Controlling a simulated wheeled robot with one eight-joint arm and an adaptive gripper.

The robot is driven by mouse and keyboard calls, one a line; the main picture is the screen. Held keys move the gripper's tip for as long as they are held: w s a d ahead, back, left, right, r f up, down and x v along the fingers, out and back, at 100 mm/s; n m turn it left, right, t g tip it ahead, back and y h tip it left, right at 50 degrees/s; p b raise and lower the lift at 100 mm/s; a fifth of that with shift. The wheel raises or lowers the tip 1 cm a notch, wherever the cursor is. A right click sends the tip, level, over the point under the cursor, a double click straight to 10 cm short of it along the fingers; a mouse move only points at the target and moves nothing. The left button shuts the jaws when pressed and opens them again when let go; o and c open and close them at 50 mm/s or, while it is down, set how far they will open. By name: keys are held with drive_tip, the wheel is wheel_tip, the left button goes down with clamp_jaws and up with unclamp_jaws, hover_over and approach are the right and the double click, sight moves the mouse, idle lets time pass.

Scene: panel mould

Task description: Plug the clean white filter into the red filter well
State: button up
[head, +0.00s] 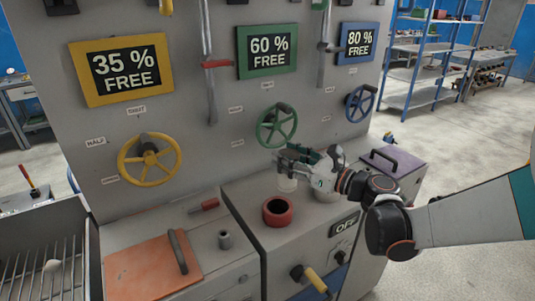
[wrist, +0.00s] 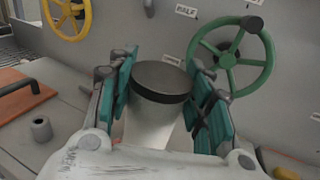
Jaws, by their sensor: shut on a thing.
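My gripper (head: 292,158) is shut on a white filter (head: 287,184) above the counter of the panel, just behind and to the right of the red filter well. In the wrist view the white filter (wrist: 150,122) has a dark cap and stands between the teal finger pads of my gripper (wrist: 165,100). The red filter well (head: 278,210) is a red ring with a dark opening, on the counter in the head view. The filter is apart from the well's opening.
Beside the well are a small grey cylinder (head: 225,240), a red-handled tool (head: 204,206) and an orange lid (head: 150,278) with a handle. A purple lid (head: 392,160) is at the right. Yellow (head: 150,158), green (head: 276,125) and blue (head: 361,103) wheels stick out of the panel behind.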

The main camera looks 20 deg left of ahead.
sight(279, 188)
drive_tip(key=shift+s+a+r+n+g+y, duration=0.15)
drive_tip(key=shift+s+a+n+g, duration=0.1)
drive_tip(key=shift+s+a+g, duration=0.25)
drive_tip(key=shift+s+a+r+n+g+y, duration=0.15)
drive_tip(key=shift+s+a+n+g, duration=0.1)
drive_tip(key=shift+a, duration=0.4)
drive_tip(key=shift+d+f, duration=0.1)
drive_tip(key=shift+d, duration=0.05)
drive_tip(key=shift+f+b, duration=0.2)
drive_tip(key=shift+b, duration=0.1)
drive_tip(key=shift+f+b, duration=2.15)
drive_tip(key=shift+f, duration=0.55)
drive_tip(key=shift+f+b, duration=2.5)
drive_tip(key=shift+f, duration=0.3)
drive_tip(key=o, duration=1.2)
drive_tip(key=shift+d, duration=0.1)
drive_tip(key=v, duration=1.1)
drive_tip(key=shift+s+d+r, duration=0.1)
drive_tip(key=shift+s+d, duration=0.1)
drive_tip(key=shift+d, duration=0.15)
